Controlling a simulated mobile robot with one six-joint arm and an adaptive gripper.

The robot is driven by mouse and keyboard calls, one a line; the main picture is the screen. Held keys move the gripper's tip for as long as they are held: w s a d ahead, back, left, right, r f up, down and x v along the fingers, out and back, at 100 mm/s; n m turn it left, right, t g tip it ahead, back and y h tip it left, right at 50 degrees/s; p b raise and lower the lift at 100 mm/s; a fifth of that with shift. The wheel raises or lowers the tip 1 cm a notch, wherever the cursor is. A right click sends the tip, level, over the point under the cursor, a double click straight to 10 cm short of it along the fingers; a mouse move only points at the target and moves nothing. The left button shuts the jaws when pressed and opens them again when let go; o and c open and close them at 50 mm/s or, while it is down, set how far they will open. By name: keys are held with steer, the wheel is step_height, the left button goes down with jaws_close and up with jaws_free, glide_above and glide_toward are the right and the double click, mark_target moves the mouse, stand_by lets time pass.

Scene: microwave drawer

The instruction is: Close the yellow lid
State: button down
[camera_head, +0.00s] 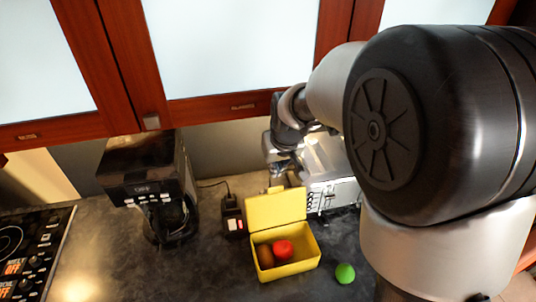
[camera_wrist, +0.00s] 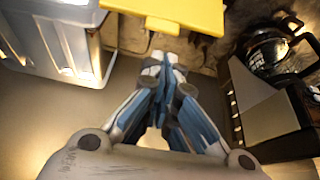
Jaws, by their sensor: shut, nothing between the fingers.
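The yellow box (camera_head: 292,268) stands open on the counter. Its yellow lid (camera_head: 275,209) stands up at the back edge, and the lid shows at the top of the wrist view (camera_wrist: 180,10) with a small tab pointing down. A red round item (camera_head: 283,248) and a brown item (camera_head: 265,256) lie inside the box. My gripper (camera_head: 282,172) is behind and above the lid. In the wrist view my gripper (camera_wrist: 164,62) is shut and empty, its fingertips close below the lid's tab. I cannot tell whether they touch it.
A coffee machine (camera_head: 150,185) stands to the left, with a small dark device (camera_head: 232,218) between it and the box. A silvery white appliance (camera_head: 330,195) is right of the lid. A green round item (camera_head: 345,273) lies right of the box. Cabinets (camera_head: 230,60) hang above.

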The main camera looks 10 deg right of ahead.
steer(key=x, duration=0.8)
steer(key=shift+b, duration=0.4)
steer(key=shift+s, duration=0.15)
